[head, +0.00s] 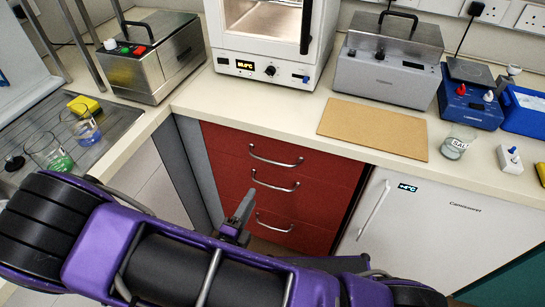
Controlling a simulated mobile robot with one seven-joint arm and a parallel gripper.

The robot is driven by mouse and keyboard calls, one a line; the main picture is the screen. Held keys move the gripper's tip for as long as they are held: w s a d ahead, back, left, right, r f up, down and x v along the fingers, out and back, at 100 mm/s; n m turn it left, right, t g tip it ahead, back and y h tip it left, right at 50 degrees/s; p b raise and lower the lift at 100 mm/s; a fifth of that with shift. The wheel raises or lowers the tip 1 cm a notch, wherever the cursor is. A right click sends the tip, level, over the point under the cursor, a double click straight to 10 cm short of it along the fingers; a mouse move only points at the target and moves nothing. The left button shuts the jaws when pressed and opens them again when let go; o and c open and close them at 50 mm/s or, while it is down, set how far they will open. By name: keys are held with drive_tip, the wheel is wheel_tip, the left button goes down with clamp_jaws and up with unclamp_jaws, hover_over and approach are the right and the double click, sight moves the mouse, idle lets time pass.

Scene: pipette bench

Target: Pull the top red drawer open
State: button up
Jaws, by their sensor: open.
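A red drawer unit sits under the counter in the head view, with its top drawer (300,154) closed and flush with the drawers below. The top drawer has a curved metal handle (276,159). A second red drawer (310,197) and its handle (274,184) are below it, and a third handle (273,225) is lower still. My gripper (241,212) is partly in view in front of the lower left of the red drawers. It is apart from the top handle, lower and to its left. My purple arm hides the rest of the gripper and the bottom of the unit.
A white fridge (420,230) stands right of the drawers. On the counter (215,107) above are a white oven (258,45), two metal baths (152,60) (388,62) and a brown board (372,130). Glass beakers (48,150) stand at the left. A grey panel borders the drawers.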

sight(271, 161)
drive_tip(key=b+x, duration=0.1)
drive_tip(key=x, duration=1.5)
drive_tip(key=shift+w+d, duration=0.15)
drive_tip(key=shift+w, duration=0.1)
clamp_jaws()
idle(0.7)
